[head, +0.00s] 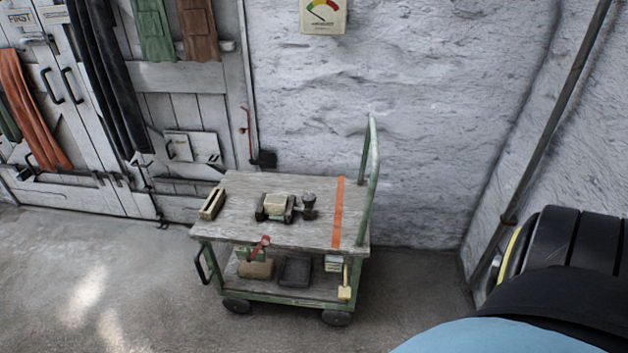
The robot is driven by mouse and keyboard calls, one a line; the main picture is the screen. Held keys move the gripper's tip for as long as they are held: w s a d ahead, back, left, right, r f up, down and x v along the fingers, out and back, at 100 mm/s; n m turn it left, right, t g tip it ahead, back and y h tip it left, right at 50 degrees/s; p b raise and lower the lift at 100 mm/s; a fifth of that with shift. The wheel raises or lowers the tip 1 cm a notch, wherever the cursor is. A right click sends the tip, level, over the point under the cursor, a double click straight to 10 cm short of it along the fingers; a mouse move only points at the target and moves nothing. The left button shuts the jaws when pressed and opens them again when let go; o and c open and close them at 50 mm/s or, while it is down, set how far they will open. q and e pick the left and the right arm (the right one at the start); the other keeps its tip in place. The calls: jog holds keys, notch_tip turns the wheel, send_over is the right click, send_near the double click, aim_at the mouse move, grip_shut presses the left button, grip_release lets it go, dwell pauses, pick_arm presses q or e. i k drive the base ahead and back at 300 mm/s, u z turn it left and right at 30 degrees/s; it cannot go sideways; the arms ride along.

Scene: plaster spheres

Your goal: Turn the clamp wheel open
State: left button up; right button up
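A small clamp-like device (275,208) sits on the wooden top of a green-framed cart (325,190). It has a pale block in the middle and dark parts on both sides. A dark round knob (309,202) stands at its right side and may be the clamp wheel; it is too small to tell whether it is turned open or tight. Neither of my grippers is in view, and nothing touches the device.
A narrow box (212,204) lies at the cart top's left end. An orange stripe (338,212) crosses the top near the upright green handle (369,180). Several items fill the lower shelf. A rough wall (420,120) stands behind. The floor (130,270) at left is clear.

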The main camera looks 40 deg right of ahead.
aim_at(308, 199)
jog(key=z, duration=0.2)
jog(key=k, duration=0.2)
jog(key=z, duration=1.05)
jog(key=i, duration=0.5)
